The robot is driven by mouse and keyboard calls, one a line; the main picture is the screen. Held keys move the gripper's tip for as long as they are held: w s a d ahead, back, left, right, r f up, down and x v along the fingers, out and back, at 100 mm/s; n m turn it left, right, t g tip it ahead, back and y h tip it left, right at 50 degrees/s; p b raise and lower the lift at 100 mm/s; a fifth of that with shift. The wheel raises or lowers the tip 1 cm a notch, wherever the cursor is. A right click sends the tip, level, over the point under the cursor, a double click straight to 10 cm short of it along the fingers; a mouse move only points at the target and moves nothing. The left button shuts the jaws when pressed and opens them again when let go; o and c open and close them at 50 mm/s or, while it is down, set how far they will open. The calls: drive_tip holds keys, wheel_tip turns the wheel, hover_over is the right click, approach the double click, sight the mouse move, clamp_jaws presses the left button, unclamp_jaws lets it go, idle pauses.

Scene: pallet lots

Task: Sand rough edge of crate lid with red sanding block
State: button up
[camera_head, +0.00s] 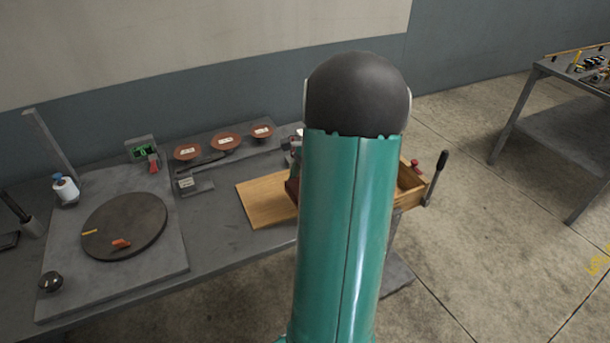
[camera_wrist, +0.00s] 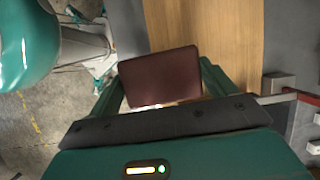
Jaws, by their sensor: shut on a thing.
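My gripper (camera_wrist: 163,92) is shut on a dark red block (camera_wrist: 160,72), with a green finger on either side of it in the wrist view. Pale wood (camera_wrist: 228,40), likely the crate lid, lies beyond and beside the block there. I cannot tell whether the block touches it. In the head view a flat wooden board (camera_head: 262,204) lies at the right part of the bench. A sliver of dark red block (camera_head: 292,190) shows at its right side. My arm hides the gripper and the rest of the board there.
A wooden box-like part (camera_head: 409,186) with a dark-handled lever (camera_head: 436,174) juts from the bench's right end. A round dark turntable (camera_head: 125,226) sits on a grey slab (camera_head: 60,300) at left. Reddish discs (camera_head: 225,141) line the back. A second table (camera_head: 560,130) stands far right.

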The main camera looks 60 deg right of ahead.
drive_tip(key=shift+d+r, duration=0.15)
drive_tip(key=shift+r, duration=1.65)
drive_tip(key=shift+s, duration=0.15)
